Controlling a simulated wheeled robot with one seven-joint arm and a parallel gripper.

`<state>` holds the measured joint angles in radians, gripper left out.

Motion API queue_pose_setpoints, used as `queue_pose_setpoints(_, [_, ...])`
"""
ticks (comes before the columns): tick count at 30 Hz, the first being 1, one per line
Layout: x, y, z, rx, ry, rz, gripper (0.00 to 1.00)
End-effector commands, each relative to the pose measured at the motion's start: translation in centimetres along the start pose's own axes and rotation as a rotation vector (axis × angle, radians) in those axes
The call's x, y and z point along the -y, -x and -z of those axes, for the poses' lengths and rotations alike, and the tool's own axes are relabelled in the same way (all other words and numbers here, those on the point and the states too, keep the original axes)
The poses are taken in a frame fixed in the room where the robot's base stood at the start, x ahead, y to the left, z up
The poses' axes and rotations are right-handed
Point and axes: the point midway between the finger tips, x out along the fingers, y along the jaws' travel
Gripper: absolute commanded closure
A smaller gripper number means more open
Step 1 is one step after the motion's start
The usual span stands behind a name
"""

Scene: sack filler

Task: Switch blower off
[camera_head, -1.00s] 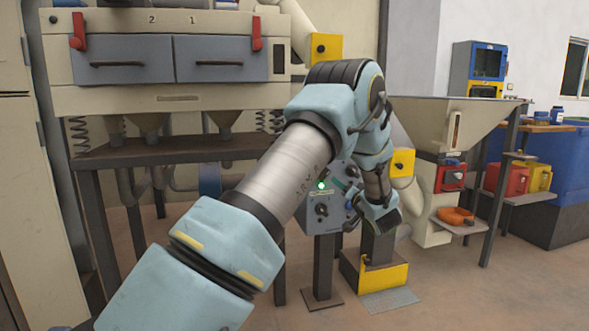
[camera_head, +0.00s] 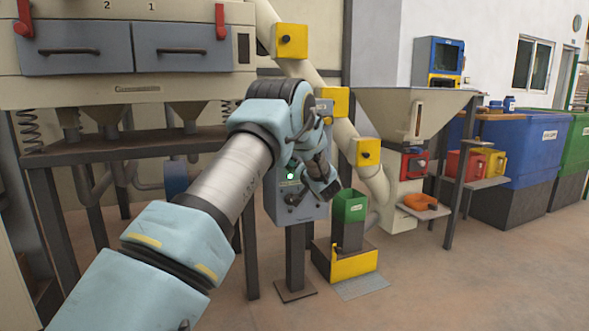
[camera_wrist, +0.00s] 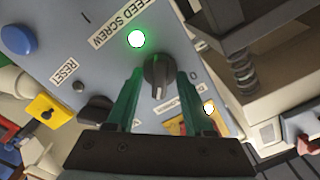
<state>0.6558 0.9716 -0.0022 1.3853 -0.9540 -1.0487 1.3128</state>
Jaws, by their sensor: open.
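The grey control panel (camera_head: 312,213) stands on a post, partly hidden behind my arm in the head view. In the wrist view it bears a lit green lamp (camera_wrist: 136,38) beside a FEED SCREW label (camera_wrist: 112,28). A black rotary knob (camera_wrist: 157,70) with a pale pointer sits just below the lamp. My gripper (camera_wrist: 160,75) is open, with one green finger on each side of this knob; I cannot tell if they touch it. No blower label is legible. In the head view my gripper (camera_head: 326,187) is at the panel's face.
The panel also has a blue button (camera_wrist: 16,38), a RESET label (camera_wrist: 64,70) and another black knob (camera_wrist: 96,109). The hopper (camera_head: 405,105) is behind; floor at the lower right is clear.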

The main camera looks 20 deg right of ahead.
Motion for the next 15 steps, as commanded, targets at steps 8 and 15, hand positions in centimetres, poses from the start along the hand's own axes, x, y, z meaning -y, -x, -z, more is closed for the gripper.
queue_pose_setpoints(8, [0.00,-0.01,0.02,0.000,0.000,0.000,0.54])
queue_pose_setpoints(15, [0.00,0.01,0.02,0.000,0.000,0.000,0.81])
